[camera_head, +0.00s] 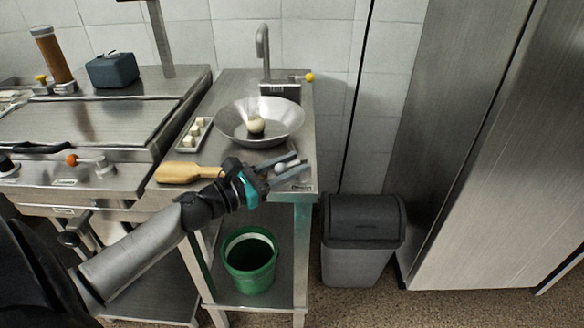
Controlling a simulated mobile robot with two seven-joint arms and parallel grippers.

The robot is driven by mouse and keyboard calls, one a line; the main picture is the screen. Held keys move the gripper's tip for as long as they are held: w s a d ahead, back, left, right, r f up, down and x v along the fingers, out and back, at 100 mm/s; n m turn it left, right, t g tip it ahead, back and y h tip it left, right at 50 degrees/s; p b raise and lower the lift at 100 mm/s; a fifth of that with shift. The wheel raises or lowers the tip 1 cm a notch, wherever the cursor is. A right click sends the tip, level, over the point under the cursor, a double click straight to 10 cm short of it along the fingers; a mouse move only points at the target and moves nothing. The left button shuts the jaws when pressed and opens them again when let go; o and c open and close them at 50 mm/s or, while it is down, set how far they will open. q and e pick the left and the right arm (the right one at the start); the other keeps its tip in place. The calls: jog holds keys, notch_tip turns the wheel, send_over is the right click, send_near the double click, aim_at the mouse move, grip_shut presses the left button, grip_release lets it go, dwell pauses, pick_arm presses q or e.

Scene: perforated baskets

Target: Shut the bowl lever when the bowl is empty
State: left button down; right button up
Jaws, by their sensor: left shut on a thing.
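The wide metal bowl (289,122) sits on the steel counter below the tap. A small round pale thing with a dark lower part (256,124) is in the bowl, so the bowl is not empty. My left gripper (296,169) is at the counter's front edge, in front of the bowl, with its fingers pointing right. It is shut on a small pale rounded thing (281,168), mostly hidden by the fingers; I cannot tell if this is the bowl lever. A lever with a yellow knob (309,77) sticks out beside the tap. My right gripper is not in view.
A wooden board with a handle (179,173) and a tray of pale cubes (206,126) lie left of the bowl. A tap (263,45) stands behind it. A green bucket (250,262) is on the lower shelf. A grey bin (362,240) stands right of the counter.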

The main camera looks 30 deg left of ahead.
pick_arm(q)
jog(key=shift+w+a+f+m+g+h, duration=0.1)
jog(key=shift+a+m+g+h, duration=0.15)
jog(key=shift+m+g+h, duration=0.65)
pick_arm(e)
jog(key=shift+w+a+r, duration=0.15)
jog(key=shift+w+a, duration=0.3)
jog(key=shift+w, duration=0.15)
pick_arm(q)
jog(key=shift+t+h+b, duration=0.3)
jog(key=shift+h, duration=0.1)
jog(key=c, duration=0.6)
grip_release()
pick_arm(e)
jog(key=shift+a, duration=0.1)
